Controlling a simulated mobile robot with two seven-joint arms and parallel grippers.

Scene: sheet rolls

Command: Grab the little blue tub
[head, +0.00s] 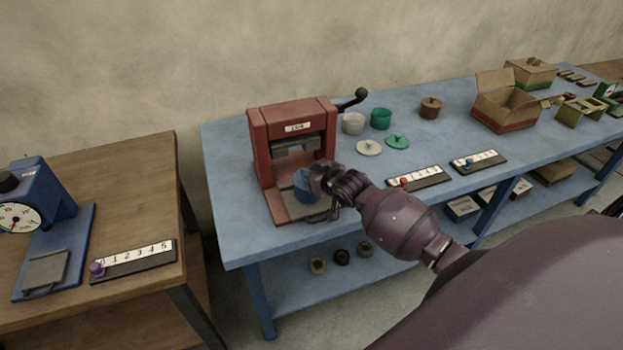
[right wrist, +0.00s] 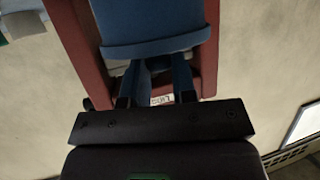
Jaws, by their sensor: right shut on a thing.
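The little blue tub (head: 305,188) sits at the front of the red press (head: 262,150), over its base plate. I cannot tell whether it touches the plate. My right gripper (head: 318,178) reaches in from the right and is shut on the tub, covering part of it. In the right wrist view the tub (right wrist: 155,30) fills the top middle, with my right gripper's fingers (right wrist: 156,80) against it and the red press frame (right wrist: 208,50) around it. My left gripper is not in view.
A grey tub (head: 353,124), green tub (head: 381,119) and brown lidded pot (head: 430,108) stand behind on the blue table (head: 232,225). Two lids and slider strips lie nearer. An open cardboard box (head: 505,107) is at right. A blue dial scale (head: 45,205) stands on the left wooden table.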

